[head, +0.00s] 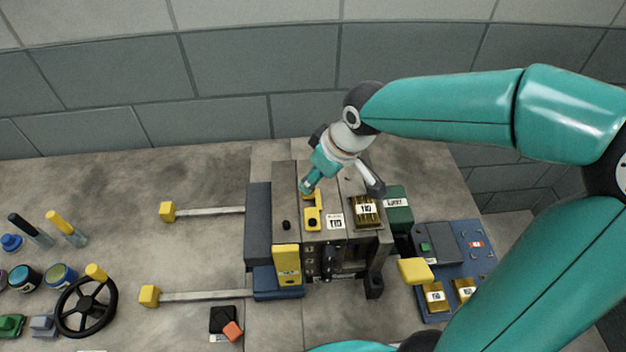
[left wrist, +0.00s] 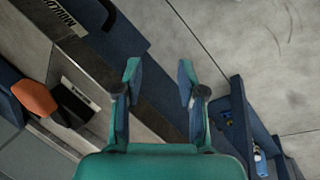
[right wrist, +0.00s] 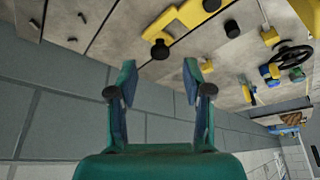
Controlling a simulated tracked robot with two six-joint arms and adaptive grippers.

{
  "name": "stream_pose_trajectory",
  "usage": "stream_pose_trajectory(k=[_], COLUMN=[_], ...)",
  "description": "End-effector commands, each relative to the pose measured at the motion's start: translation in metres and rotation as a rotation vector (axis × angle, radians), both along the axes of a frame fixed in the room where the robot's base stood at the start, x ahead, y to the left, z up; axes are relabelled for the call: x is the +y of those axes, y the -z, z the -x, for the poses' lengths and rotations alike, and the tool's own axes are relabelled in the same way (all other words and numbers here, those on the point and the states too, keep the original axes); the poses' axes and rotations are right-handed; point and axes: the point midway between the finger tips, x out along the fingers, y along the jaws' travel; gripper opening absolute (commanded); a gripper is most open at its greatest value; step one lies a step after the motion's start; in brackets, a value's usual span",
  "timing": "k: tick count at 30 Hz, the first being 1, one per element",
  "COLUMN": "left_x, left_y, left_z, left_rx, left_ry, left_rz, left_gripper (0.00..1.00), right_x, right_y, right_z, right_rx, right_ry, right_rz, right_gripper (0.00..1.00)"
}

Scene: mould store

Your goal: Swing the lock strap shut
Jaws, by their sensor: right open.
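The yellow lock strap (head: 313,218) lies on top of the grey mould (head: 284,180), with a black round knob at its lower end. In the right wrist view the strap (right wrist: 187,22) shows beyond the fingertips as a stepped yellow bar with black knobs near its ends. My right gripper (head: 307,187) points down at the strap's upper end. Its fingers (right wrist: 158,80) are apart with nothing seen between them; whether they touch the strap I cannot tell. My left gripper (left wrist: 158,80) is open and empty, and is outside the head view.
A label plate (head: 335,221) and a brass block (head: 366,211) are on the mould's top. A green box (head: 397,207) and a blue tray (head: 463,240) stand to the right. Two yellow-ended rods (head: 205,296) reach left. A black handwheel (head: 86,306) is at far left.

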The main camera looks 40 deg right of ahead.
Motion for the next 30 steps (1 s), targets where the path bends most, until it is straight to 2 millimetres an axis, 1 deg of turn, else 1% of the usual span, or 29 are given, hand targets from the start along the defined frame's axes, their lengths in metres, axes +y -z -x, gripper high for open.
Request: stream_pose_trajectory(k=[1, 6, 11, 18, 20, 27, 28, 30], left_x=[0.0, 0.0, 0.0, 0.0, 0.0, 0.0, 0.0, 0.0], left_y=[-0.001, -0.001, -0.001, -0.001, -0.001, -0.001, -0.001, -0.001], left_z=[0.0, 0.0, 0.0, 0.0, 0.0, 0.0, 0.0, 0.0], left_rx=[0.0, 0.0, 0.0, 0.0, 0.0, 0.0, 0.0, 0.0], left_ry=[0.0, 0.0, 0.0, 0.0, 0.0, 0.0, 0.0, 0.0], left_rz=[0.0, 0.0, 0.0, 0.0, 0.0, 0.0, 0.0, 0.0], left_gripper=[0.4, 0.4, 0.4, 0.4, 0.4, 0.4, 0.4, 0.4], right_x=[0.001, 0.002, 0.003, 0.003, 0.003, 0.003, 0.003, 0.003], right_y=[0.009, 0.027, 0.033, 0.033, 0.033, 0.033, 0.033, 0.033], right_z=[-0.002, -0.01, -0.013, -0.013, -0.013, -0.013, -0.013, -0.013], right_rx=[0.006, 0.002, 0.0, -0.001, -0.001, -0.001, -0.001, -0.001], right_ry=[0.0, 0.0, 0.001, 0.002, 0.002, 0.002, 0.002, 0.002], right_rz=[-0.002, 0.0, -0.002, -0.001, -0.001, -0.001, -0.001, -0.001], right_gripper=[0.5, 0.5, 0.5, 0.5, 0.42, 0.02, 0.0, 0.0])
